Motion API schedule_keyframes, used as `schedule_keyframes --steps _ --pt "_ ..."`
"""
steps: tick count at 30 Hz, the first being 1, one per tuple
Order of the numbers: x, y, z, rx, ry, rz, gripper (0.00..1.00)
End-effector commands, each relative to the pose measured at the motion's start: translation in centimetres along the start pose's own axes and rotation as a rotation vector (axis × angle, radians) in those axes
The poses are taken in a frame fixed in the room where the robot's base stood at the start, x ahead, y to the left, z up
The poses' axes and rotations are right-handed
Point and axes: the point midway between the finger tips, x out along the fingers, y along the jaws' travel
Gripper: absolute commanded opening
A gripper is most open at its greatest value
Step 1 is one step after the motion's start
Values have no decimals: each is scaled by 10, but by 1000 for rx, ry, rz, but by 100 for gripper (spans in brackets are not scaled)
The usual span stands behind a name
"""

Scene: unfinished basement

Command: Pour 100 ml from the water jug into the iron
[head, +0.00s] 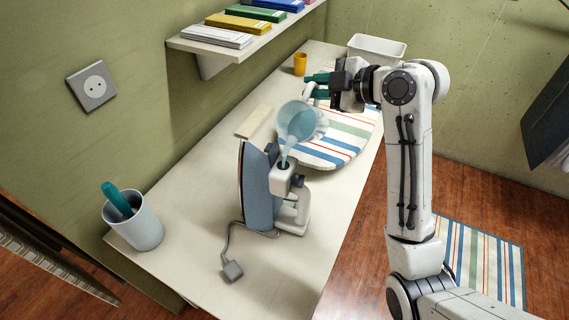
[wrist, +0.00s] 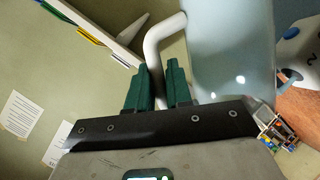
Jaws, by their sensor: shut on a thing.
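My gripper (head: 318,86) is shut on the white handle (wrist: 152,50) of the water jug, with its green fingers on either side of the handle. The pale blue translucent jug (head: 299,119) is held in the air and tilted, its mouth toward the iron. A thin stream of water (head: 286,155) falls from the jug to the iron's top opening. The blue and white iron (head: 257,188) stands upright on the worktop. In the wrist view the jug's side (wrist: 230,50) fills the upper right. The water level inside the iron cannot be seen.
The striped ironing board (head: 335,145) lies on the worktop behind the iron. A shelf (head: 222,48) juts from the wall.

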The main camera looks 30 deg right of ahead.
Motion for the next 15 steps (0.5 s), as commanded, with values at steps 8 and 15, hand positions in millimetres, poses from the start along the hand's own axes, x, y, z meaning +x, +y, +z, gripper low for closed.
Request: schedule_keyframes --steps 8,15 --pt "-2 27 11 141 29 -56 0" --pt "1 39 24 258 56 -106 0"
